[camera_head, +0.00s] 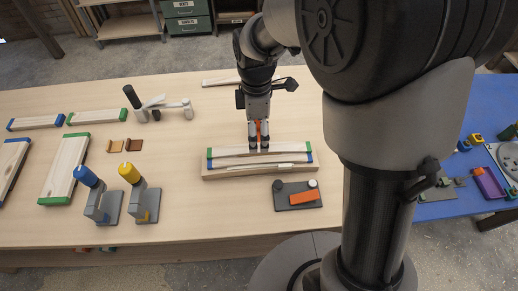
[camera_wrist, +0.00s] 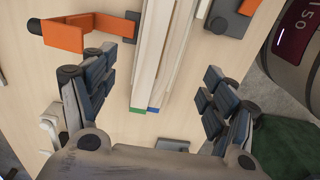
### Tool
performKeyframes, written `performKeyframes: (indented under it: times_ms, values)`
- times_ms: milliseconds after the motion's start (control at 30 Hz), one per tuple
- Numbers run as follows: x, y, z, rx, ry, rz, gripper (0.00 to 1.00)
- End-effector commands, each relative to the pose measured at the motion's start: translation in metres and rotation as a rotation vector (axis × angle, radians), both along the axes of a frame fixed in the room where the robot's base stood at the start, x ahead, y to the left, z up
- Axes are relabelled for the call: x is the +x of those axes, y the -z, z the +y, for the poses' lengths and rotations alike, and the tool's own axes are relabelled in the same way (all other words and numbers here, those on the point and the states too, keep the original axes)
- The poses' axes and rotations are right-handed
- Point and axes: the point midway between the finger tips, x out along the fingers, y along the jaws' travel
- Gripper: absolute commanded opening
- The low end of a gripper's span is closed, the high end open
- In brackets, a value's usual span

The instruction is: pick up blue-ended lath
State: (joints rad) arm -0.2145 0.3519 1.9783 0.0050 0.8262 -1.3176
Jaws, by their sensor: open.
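A thin blue-ended lath (camera_head: 235,161) lies in a low wooden holder (camera_head: 262,173), beside a green-ended lath (camera_head: 275,149) that is farther back. In the wrist view the blue-ended lath (camera_wrist: 170,60) and the green-ended lath (camera_wrist: 146,60) run side by side between my fingers, with their coloured ends showing. My gripper (camera_head: 258,150) points down over the holder near the middle of the laths. In the wrist view my gripper (camera_wrist: 152,92) is open, with a finger on each side and nothing held. I cannot tell its exact height above the laths.
A dark fixture with an orange bar (camera_head: 302,197) stands in front of the holder. Blue-handled (camera_head: 87,177) and yellow-handled (camera_head: 130,173) clamps stand left. Another blue-ended piece (camera_head: 36,123) and green-ended boards (camera_head: 65,168) lie farther left. A blue table (camera_head: 485,100) is at right.

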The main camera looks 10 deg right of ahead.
Motion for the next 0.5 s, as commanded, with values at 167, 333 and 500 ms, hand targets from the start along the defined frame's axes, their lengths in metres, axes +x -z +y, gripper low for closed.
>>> performKeyframes:
  times_ms: [167, 333, 500]
  values:
    - [-0.001, 0.037, 0.0, -0.001, 0.001, 0.002, 0.78]
    - [-0.001, 0.05, 0.0, 0.0, 0.001, 0.0, 0.78]
    - [-0.001, 0.059, -0.001, 0.0, 0.002, 0.0, 0.78]
